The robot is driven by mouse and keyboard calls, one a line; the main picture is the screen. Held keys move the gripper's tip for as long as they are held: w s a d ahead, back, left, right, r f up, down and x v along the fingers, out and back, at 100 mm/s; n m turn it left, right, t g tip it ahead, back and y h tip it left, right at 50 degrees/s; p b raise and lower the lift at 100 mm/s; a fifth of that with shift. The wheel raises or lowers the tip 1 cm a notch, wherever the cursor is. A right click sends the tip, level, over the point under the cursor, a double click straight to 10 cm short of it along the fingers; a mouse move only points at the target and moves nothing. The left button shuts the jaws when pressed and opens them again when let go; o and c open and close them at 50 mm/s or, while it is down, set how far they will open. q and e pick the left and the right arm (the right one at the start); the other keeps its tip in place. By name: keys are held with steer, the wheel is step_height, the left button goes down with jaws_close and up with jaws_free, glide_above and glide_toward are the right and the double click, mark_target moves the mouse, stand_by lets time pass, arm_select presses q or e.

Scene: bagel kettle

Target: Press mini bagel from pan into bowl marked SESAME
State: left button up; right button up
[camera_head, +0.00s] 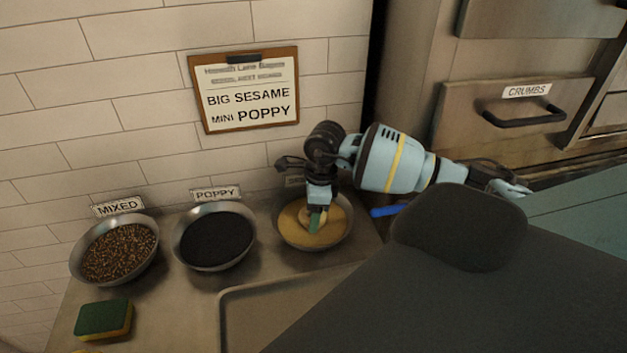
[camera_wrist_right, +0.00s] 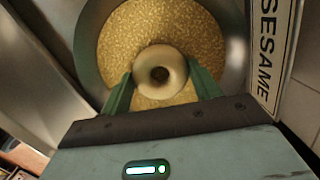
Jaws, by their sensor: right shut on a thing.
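My right gripper (camera_head: 316,222) is over the bowl of sesame (camera_head: 342,236) and points down into it. In the right wrist view its two green fingers (camera_wrist_right: 160,92) are shut on a pale ring-shaped mini bagel (camera_wrist_right: 160,64), one finger on each side. The bagel is against or just above the tan seeds (camera_wrist_right: 122,38); I cannot tell which. The SESAME label (camera_wrist_right: 267,60) stands beside the bowl rim (camera_wrist_right: 86,50); in the head view it is mostly hidden behind my gripper. The pan (camera_head: 222,318) is at the front, partly cut off by a dark shape. My left gripper is not in view.
A bowl marked POPPY (camera_head: 215,237) with black seeds and a bowl marked MIXED (camera_head: 116,252) stand to the left. A green and yellow sponge (camera_head: 103,319) lies front left. A clipboard (camera_head: 247,92) hangs on the tiled wall. A blue object (camera_head: 386,211) lies right of the sesame bowl.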

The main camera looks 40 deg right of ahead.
steer(key=shift+r+p, duration=0.5)
steer(key=shift+r, duration=1)
steer(key=shift+r+p, duration=0.3)
steer(key=shift+r, duration=0.85)
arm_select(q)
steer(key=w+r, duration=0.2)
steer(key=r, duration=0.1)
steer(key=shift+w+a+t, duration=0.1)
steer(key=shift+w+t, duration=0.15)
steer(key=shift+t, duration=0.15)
arm_select(e)
step_height(320, 180, up, 5)
steer(key=shift+f, duration=0.1)
steer(key=shift+f, duration=0.1)
